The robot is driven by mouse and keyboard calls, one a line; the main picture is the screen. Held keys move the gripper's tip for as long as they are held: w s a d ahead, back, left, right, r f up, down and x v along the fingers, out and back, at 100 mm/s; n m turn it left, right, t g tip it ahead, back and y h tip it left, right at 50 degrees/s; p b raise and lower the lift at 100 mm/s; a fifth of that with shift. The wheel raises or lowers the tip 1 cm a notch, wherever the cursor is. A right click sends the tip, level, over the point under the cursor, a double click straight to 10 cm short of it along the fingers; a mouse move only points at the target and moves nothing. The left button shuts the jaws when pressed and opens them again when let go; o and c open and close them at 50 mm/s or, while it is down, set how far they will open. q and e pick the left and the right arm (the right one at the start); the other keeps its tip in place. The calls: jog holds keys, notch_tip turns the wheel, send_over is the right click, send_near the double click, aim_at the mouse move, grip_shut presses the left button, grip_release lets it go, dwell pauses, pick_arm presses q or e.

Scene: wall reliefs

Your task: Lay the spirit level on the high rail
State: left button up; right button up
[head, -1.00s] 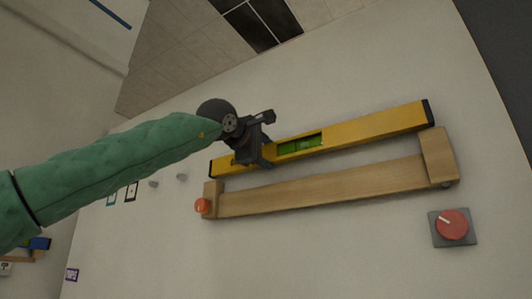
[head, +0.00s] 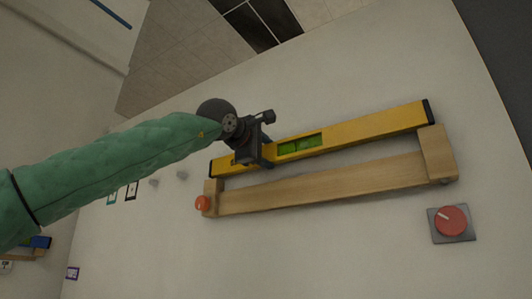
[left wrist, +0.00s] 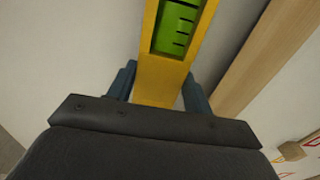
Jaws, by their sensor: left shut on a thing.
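The spirit level (head: 370,127) is a long yellow bar with black end caps and a green vial window. My left gripper (head: 255,155) is shut on it, left of the vial. The left wrist view also shows the level (left wrist: 165,75) between the dark fingers (left wrist: 160,88). The high rail (head: 320,184) is a wooden bar on the pale wall with a raised block at each end. The level lies just above it in the head view, roughly parallel, its ends close to the blocks. I cannot tell whether they touch. My right gripper is out of view.
A red knob on a grey plate (head: 451,222) sits below the rail's right end. Small pegs (head: 182,174) and framed pictures (head: 131,190) are on the wall to the left.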

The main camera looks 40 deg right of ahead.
pick_arm(q)
jog(key=shift+f+b, duration=0.4)
jog(key=shift+f, duration=0.05)
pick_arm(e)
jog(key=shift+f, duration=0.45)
pick_arm(q)
jog(key=o, duration=1.1)
jog(key=shift+c, duration=0.2)
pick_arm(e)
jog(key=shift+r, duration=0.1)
pick_arm(q)
jog(key=shift+s+a+f+b, duration=0.1)
jog(key=shift+a+f+b, duration=0.05)
jog(key=shift+a+b, duration=0.15)
jog(key=b+v, duration=0.3)
jog(key=v, duration=0.4)
jog(key=shift+a, duration=0.2)
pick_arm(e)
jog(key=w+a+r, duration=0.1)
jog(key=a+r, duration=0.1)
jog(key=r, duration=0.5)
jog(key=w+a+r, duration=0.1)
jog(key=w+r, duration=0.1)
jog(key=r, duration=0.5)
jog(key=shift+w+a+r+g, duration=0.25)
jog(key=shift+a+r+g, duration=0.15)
pick_arm(q)
jog(key=shift+s, duration=0.1)
